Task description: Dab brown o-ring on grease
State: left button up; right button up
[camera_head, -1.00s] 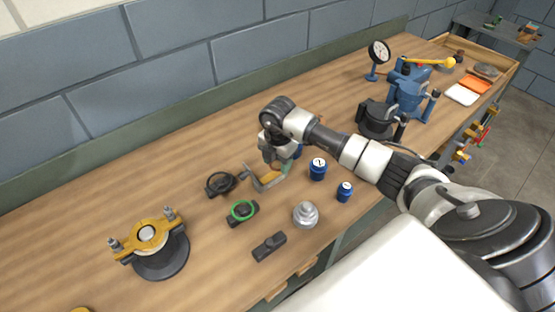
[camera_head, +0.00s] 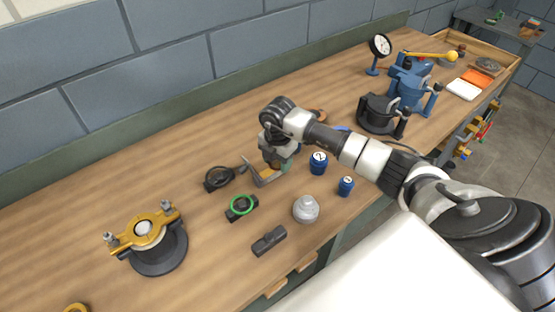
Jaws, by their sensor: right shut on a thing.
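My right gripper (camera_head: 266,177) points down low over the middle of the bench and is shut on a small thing. A brownish bit shows between its fingers, which fits the brown o-ring, but most of it is hidden. A green ring (camera_head: 242,206) lies on a dark holder to the gripper's lower left. A black ring (camera_head: 220,177) is on another holder to its left. I cannot make out the grease. My left gripper is out of view.
A silver stepped part (camera_head: 306,209) and a dark block (camera_head: 268,241) lie in front. A round dark casing with a yellow clamp (camera_head: 145,230) stands at left. A blue press (camera_head: 410,82) and a dial gauge (camera_head: 380,46) stand at back right. The back left bench is clear.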

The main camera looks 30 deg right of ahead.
dwell(0.6)
jog(key=o, duration=1)
jog(key=shift+r+p, duration=2.9)
jog(key=shift+r, duration=0.65)
